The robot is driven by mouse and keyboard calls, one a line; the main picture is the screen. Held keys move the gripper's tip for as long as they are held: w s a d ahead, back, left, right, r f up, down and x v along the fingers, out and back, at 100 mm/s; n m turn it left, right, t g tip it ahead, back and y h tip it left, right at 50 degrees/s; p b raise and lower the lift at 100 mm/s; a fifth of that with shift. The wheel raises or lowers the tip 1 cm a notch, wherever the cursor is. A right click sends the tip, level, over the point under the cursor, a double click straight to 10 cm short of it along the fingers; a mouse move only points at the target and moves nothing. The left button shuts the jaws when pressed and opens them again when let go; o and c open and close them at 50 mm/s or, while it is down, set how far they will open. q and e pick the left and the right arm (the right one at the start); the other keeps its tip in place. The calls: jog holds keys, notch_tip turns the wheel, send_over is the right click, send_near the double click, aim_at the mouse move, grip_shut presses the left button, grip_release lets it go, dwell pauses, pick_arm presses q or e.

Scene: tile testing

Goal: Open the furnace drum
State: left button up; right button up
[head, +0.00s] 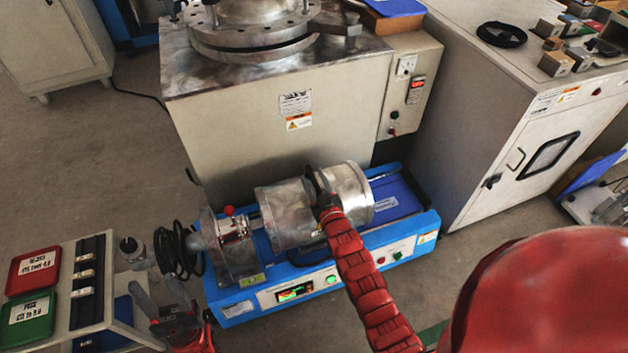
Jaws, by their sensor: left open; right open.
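The furnace drum (285,215) is a silver metal cylinder lying on its side on a blue bench unit (238,310) in the middle of the head view. My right arm reaches up to it from the lower right. My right gripper (318,178) is at the drum's middle, its dark fingers open over the top front. The arm hides part of the drum's front, and I cannot tell whether the fingers touch it. My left gripper (152,284) is open and empty at the lower left, in front of the unit's left end and apart from the drum.
A large beige machine (250,155) stands close behind the drum. A white cabinet (500,170) is at the right. A small table with a red box (35,270) and a green box (30,318) is at the left. Black cables (175,253) hang near my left gripper.

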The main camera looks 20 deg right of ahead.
grip_shut()
dwell(1.3)
